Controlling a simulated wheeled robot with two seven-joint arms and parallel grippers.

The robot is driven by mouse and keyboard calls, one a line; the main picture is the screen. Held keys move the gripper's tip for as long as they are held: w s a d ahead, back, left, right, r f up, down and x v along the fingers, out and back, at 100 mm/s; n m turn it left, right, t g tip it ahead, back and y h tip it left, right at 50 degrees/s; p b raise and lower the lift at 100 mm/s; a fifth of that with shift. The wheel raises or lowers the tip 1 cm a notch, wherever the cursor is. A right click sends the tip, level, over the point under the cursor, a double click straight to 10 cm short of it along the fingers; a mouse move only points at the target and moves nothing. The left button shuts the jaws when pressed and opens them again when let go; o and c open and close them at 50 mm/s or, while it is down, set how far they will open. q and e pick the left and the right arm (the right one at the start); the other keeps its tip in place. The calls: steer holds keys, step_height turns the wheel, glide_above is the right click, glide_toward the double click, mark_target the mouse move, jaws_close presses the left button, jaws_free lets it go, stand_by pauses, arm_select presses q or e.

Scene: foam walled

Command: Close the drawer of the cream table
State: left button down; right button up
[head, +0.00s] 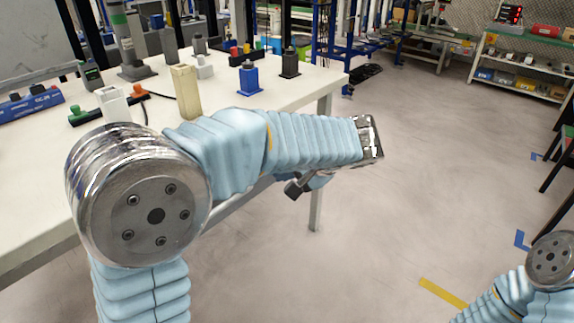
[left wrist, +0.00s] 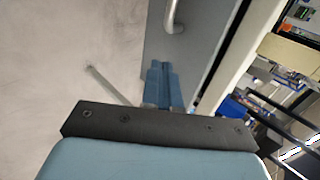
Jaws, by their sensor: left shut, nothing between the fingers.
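The cream table (head: 290,110) fills the left of the head view; its pale edge also shows in the left wrist view (left wrist: 238,62). In that view a grey panel (left wrist: 205,45) with a curved metal handle (left wrist: 174,16) lies below the tabletop edge and looks like the drawer front. How far the drawer is open cannot be told, as my left arm hides most of that side in the head view. My left gripper (head: 296,187) is shut and empty beside the table; its blue fingers (left wrist: 162,72) overlap the panel in the wrist view. Contact cannot be told. My right gripper is out of view.
On the tabletop stand a beige block (head: 186,92), a blue block (head: 250,78), a dark block (head: 289,62) and other small parts. Open floor (head: 430,170) lies to the right. A shelf (head: 522,70) stands at the far right.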

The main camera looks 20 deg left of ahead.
arm_select(q)
steer(key=w+a+f, duration=0.3)
steer(key=a, duration=0.4)
steer(key=shift+a+f, duration=0.2)
steer(key=shift+f, duration=0.2)
steer(key=a, duration=0.1)
steer(key=w+a, duration=0.1)
steer(key=a, duration=0.1)
steer(key=w+a, duration=0.1)
steer(key=shift+a+r, duration=0.1)
steer(key=shift+a, duration=0.2)
